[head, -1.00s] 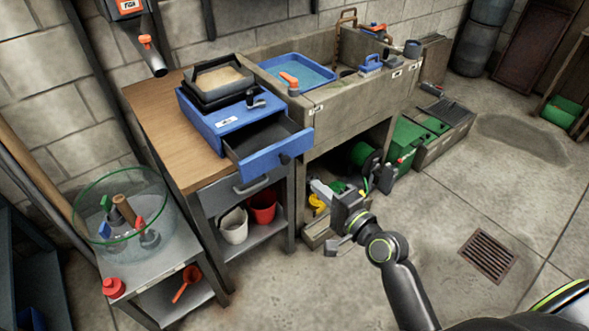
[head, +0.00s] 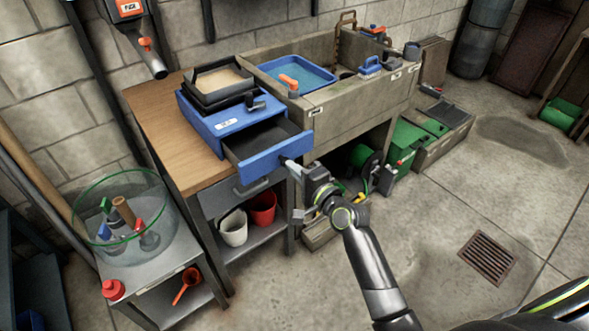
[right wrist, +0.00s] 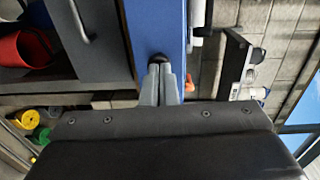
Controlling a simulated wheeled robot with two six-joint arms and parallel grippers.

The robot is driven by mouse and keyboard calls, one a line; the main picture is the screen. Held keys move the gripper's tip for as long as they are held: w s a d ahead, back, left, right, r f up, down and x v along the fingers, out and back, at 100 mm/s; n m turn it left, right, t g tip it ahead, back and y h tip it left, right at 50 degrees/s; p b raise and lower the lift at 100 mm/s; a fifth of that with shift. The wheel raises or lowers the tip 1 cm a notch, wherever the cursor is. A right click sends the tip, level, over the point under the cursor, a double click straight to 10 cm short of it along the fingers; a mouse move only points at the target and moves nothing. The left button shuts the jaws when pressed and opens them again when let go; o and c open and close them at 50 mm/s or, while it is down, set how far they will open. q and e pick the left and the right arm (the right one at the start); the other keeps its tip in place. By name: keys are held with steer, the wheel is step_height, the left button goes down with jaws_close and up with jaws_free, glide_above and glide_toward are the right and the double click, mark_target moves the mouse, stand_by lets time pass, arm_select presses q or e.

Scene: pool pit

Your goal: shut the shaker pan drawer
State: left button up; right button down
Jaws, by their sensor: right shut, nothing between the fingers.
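The blue shaker (head: 220,125) stands on the wooden bench top, with dark sieve trays on it. Its pan drawer (head: 262,158) is pulled out toward the front right, with a dark, empty-looking inside. My right gripper (head: 289,165) is shut with nothing in it. Its fingertips are at the drawer's front, by the dark knob. In the right wrist view the closed fingers (right wrist: 161,84) point at the dark knob (right wrist: 159,58) on the blue drawer front (right wrist: 160,25); I cannot tell if they touch. My left gripper is not in view.
A concrete sink (head: 345,105) with a blue tray (head: 297,73) stands right of the bench. A grey drawer handle (head: 251,187) lies below the shaker. A glass bowl (head: 125,215) of tools is at left. The floor by the drain grate (head: 487,257) is clear.

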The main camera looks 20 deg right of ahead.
steer(key=b, duration=0.2)
glide_toward(266, 142)
steer(key=w+a+r, duration=0.1)
steer(key=w+a, duration=0.1)
steer(key=w, duration=0.1)
steer(key=w+a+r, duration=0.1)
steer(key=a, duration=0.1)
steer(key=shift+w+r, duration=0.3)
steer(key=shift+r, duration=0.2)
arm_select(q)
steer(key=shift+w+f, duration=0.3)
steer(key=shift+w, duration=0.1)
arm_select(e)
steer(key=shift+r, duration=0.15)
